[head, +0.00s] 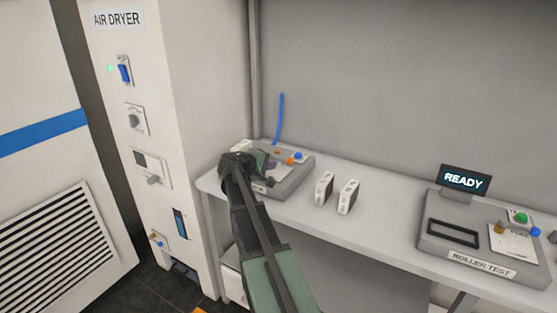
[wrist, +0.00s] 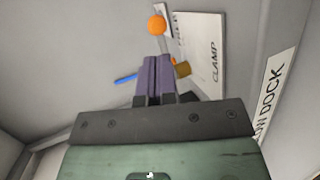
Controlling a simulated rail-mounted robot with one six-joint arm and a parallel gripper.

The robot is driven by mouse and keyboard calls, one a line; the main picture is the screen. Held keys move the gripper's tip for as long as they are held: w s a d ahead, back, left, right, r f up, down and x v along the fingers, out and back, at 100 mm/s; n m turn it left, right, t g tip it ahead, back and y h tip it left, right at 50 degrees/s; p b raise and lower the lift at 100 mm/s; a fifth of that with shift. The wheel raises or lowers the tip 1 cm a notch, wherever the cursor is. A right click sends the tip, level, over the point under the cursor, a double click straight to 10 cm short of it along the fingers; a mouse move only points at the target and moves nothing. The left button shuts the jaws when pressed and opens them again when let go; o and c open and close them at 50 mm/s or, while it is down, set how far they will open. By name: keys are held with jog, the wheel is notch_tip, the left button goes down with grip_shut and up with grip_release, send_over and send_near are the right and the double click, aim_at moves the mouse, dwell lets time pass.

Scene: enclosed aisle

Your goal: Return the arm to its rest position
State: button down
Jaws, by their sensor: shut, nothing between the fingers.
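My arm reaches from the bottom of the head view up to the left end of the bench, with my gripper over or beside a grey device (head: 299,170) there. In the wrist view my gripper's purple fingers (wrist: 154,72) are together with nothing between them. An orange ball knob (wrist: 157,25) lies just beyond the fingertips, and a brass knob (wrist: 182,69) is beside them on the right. I cannot tell whether the fingers touch either. In the head view my wrist hides the fingertips and part of the device.
A white label reading CLAMP (wrist: 205,50) is near the fingers. Two small white boxes (head: 324,188) (head: 348,196) stand mid-bench. A roller test unit (head: 430,238) with a READY screen (head: 464,180) is at right. A tall AIR DRYER cabinet (head: 190,120) stands left of the bench.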

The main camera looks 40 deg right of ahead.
jog(key=p+v, duration=0.2)
jog(key=v, duration=0.6)
jog(key=s+a+f+m+y, duration=0.2)
jog(key=s+a+f+y, duration=0.55)
jog(key=a, duration=0.45)
jog(key=s+a+n+y+p, duration=0.1)
jog(key=s+a+y, duration=0.2)
jog(key=a, duration=0.8)
jog(key=s+a+n+y+p, duration=0.1)
jog(key=s+a+y, duration=0.2)
jog(key=a, duration=0.9)
jog(key=s, duration=0.3)
jog(key=shift+s+a+f+p, duration=0.2)
jog(key=shift+s+f+p, duration=0.05)
jog(key=shift+f+p, duration=0.15)
